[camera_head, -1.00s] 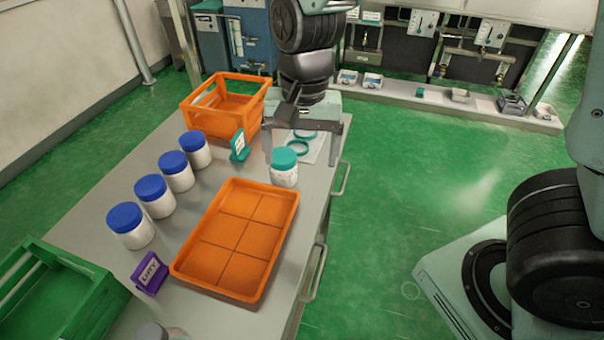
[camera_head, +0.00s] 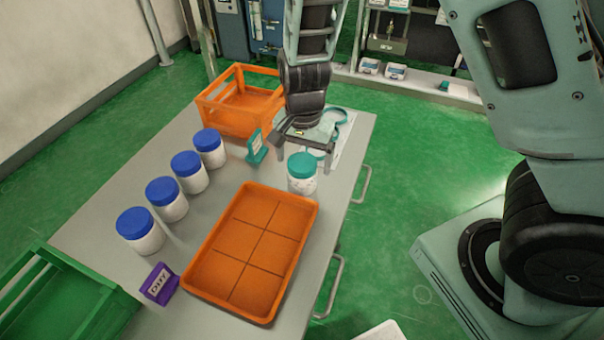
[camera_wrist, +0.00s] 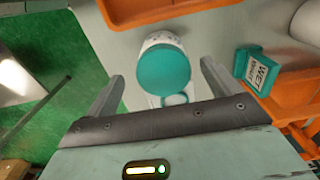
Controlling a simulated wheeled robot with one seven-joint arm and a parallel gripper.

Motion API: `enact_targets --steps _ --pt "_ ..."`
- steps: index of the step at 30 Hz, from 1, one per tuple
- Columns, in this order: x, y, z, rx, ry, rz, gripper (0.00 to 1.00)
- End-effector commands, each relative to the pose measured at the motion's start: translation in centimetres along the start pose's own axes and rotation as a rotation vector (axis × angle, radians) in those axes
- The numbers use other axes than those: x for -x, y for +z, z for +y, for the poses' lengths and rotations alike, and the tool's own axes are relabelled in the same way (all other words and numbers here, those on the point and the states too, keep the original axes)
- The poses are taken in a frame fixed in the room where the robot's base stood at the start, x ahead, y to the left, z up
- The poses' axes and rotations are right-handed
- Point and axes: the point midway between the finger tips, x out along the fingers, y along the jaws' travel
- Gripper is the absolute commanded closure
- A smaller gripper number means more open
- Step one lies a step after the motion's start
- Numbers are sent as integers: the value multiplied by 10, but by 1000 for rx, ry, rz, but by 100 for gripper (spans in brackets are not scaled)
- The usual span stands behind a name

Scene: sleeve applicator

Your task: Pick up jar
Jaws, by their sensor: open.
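A white jar with a teal lid (camera_head: 302,172) stands upright on the grey table, just behind the orange tray's far right corner. It also shows in the wrist view, its teal lid (camera_wrist: 168,72) lying between the two fingers as seen from there. My gripper (camera_head: 305,160) is open and empty, behind the jar and close to it. In the wrist view the fingers (camera_wrist: 163,78) show a gap on both sides of the lid. I cannot tell how far the fingertips are above or short of the jar.
An orange divided tray (camera_head: 188,285) lies in front of the jar. Several blue-lidded jars (camera_head: 166,200) stand in a row at left. A teal sign (camera_head: 257,148) and an orange crate (camera_head: 238,103) are behind. Teal rings (camera_head: 337,116) lie behind my gripper. A purple sign (camera_head: 159,284) and green crate (camera_head: 75,300) are front left.

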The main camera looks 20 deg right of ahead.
Motion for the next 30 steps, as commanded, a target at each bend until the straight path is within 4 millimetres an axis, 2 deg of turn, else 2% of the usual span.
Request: enact_targets --steps 4,12,21,22,27,28,30 --pt "-11 -1 -1 -1 2 -1 11" --pt "-48 -3 -4 -1 1 -1 11" --pt "-54 -2 -4 1 -1 0 11" --pt "-54 -2 -4 1 -1 0 14" --pt "-53 -2 -4 1 -1 0 61" --pt "-53 -2 -4 1 -1 0 66" --pt "-53 -2 -4 1 -2 0 66"
